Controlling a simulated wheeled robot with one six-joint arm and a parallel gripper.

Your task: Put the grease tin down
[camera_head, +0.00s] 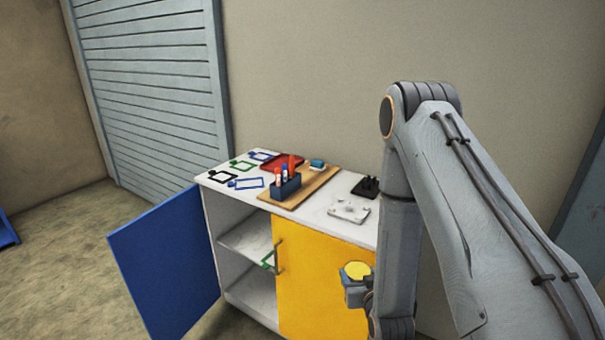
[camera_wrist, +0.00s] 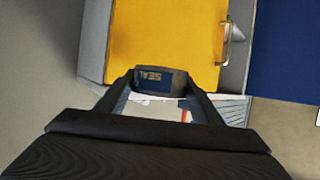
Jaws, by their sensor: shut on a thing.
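A tin with a yellow lid (camera_head: 357,270) and grey sides is held in my gripper (camera_head: 358,290), in front of the cabinet's yellow door. In the wrist view the tin (camera_wrist: 154,80) sits between the two fingertips of my gripper (camera_wrist: 158,84). Its dark blue label shows upside-down letters that look like "SEAL"; I cannot read the word grease on it. My gripper is shut on the tin, which is in the air, apart from the cabinet top. The tin's lower part is partly hidden in the head view.
The white cabinet top (camera_head: 225,176) carries outlined marks, a red tray (camera_head: 284,162), a wooden board (camera_head: 318,186), a dark blue holder (camera_head: 285,188), a grey plate (camera_head: 349,209) and a black stand (camera_head: 367,187). The yellow door (camera_head: 320,275) is closed; the blue door (camera_head: 165,265) stands open, showing shelves.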

